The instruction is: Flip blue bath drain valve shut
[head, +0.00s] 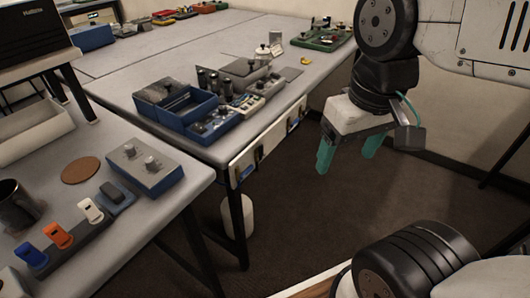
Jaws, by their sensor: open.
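A grey strip (73,250) at the lower left of the head view carries a row of coloured flip levers. A blue lever (32,255) is at its near end, then an orange lever (58,236) and a white lever (90,209). A dark blue piece (115,193) is at the far end. The blue lever could be the drain valve, but I see no readable label, and its open or shut position is unclear. My gripper (346,162), with teal fingers, is open and empty over the floor, far right of the strip and touching nothing.
A blue box with two knobs (146,167), a brown disc (81,170) and a dark mug (18,207) share the left table. Open dark floor (300,195) lies below my gripper.

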